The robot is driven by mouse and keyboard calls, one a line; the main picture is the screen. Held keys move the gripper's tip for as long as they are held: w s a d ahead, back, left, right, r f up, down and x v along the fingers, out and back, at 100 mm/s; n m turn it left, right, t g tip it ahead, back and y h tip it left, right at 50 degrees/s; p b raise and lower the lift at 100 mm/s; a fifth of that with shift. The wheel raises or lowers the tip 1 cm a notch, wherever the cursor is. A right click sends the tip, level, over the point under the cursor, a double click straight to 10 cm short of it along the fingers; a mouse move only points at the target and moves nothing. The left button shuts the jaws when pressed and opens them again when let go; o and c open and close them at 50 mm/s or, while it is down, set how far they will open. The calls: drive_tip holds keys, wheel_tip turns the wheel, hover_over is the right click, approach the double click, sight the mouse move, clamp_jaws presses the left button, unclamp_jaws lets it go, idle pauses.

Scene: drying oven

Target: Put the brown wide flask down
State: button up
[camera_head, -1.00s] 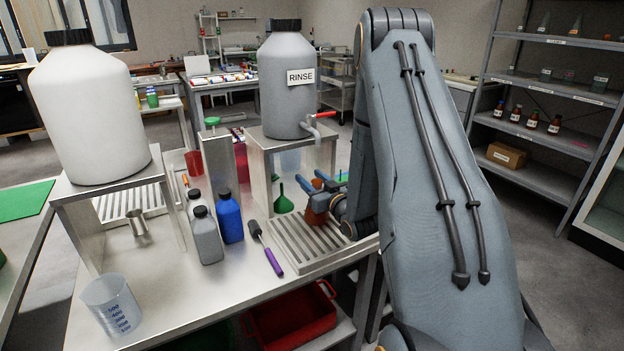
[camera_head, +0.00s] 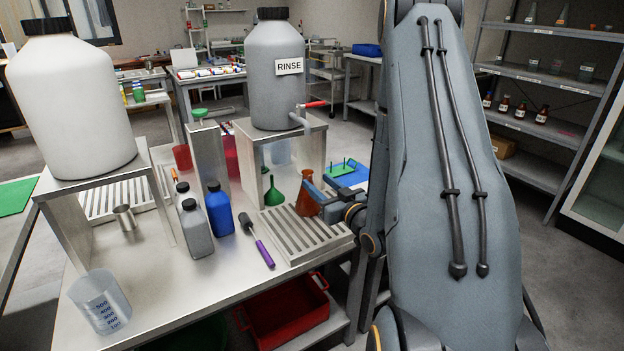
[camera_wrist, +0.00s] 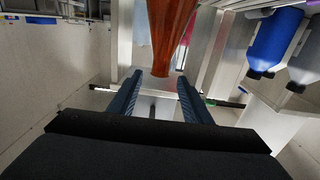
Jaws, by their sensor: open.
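The brown wide flask (camera_head: 307,201) stands upright at the back right of the slatted metal rack (camera_head: 284,240), by the rinse stand. In the wrist view, which is upside down, the flask (camera_wrist: 170,30) shows its narrow neck towards me and its wider body farther up the picture. My gripper (camera_head: 318,188) is open, its two blue fingers at the flask's right side. In the wrist view the gripper (camera_wrist: 160,78) has its fingers spread, with the neck just beyond and between the tips. I cannot tell from these views whether a finger touches the flask.
The grey RINSE bottle (camera_head: 275,80) sits on a metal stand (camera_head: 312,130) behind. Blue (camera_head: 219,212) and grey (camera_head: 196,232) bottles and a purple-handled brush (camera_head: 262,250) are to the left.

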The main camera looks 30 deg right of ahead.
drive_tip(key=s+a+f+g+h, duration=0.1)
drive_tip(key=s+a+f+g, duration=0.15)
drive_tip(key=a+g, duration=0.5)
drive_tip(key=s+a+r+g, duration=0.2)
drive_tip(key=s+a+g, duration=0.3)
drive_tip(key=s, duration=0.6)
drive_tip(key=s+a+r+g, duration=0.2)
drive_tip(key=s+a+g, duration=0.3)
drive_tip(key=s, duration=0.6)
drive_tip(key=shift+a+m, duration=0.3)
drive_tip(key=shift+a, duration=0.9)
drive_tip(key=shift+g, duration=0.25)
drive_tip(key=shift+a+r, duration=0.1)
drive_tip(key=shift+a, duration=0.1)
